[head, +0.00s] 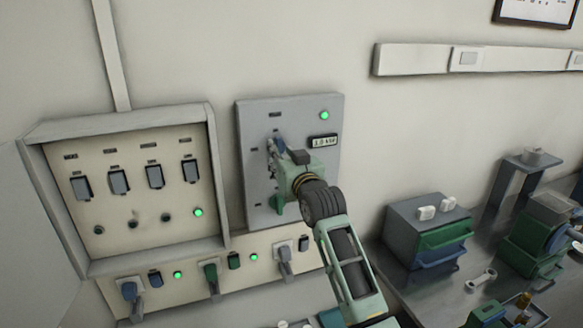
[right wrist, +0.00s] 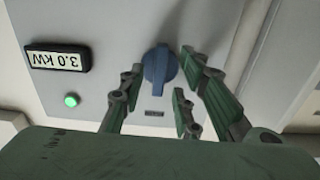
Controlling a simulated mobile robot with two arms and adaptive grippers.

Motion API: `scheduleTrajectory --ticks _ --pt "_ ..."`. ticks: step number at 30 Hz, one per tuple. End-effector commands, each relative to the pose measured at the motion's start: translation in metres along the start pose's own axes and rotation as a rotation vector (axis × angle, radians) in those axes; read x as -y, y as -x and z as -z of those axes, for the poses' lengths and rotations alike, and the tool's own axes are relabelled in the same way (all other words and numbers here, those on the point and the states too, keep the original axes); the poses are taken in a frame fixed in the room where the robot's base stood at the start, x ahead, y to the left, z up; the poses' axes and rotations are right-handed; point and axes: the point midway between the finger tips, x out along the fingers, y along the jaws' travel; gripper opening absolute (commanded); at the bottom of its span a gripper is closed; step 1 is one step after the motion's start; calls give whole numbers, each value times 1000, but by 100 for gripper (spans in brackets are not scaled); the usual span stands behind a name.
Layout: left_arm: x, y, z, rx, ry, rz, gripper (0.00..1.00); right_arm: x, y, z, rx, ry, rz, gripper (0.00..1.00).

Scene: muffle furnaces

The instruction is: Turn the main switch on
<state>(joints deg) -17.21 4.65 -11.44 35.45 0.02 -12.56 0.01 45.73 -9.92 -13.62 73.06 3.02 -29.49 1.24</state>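The main switch is a blue rotary knob (right wrist: 160,68) on a grey wall panel (head: 327,170). In the head view the knob (head: 280,145) shows partly, behind my right gripper (head: 272,160). In the right wrist view my right gripper (right wrist: 160,88) is open, its fingers on either side of the knob with gaps. The wrist view is upside down, and the knob's grip lies about along the picture's vertical. I cannot tell whether any finger touches it. My left gripper is in neither view.
The panel has a 3.0 kW display (head: 324,141) and a lit green lamp (head: 324,115). Left is an open breaker box (head: 128,125) with several switches. Below runs a socket strip (head: 190,278) with plugs. A bench with drawers (head: 428,230) stands right.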

Motion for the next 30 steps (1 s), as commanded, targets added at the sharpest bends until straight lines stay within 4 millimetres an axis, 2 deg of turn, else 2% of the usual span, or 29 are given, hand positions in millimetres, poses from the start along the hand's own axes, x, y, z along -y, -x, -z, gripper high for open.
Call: scheduleTrajectory --ticks 15,21,30 --pt "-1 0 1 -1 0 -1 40 0 88 -1 1 0 -1 30" --pt "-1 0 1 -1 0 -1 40 0 104 -1 2 0 0 30" --pt "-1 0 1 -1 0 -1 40 0 107 -1 2 0 0 30"
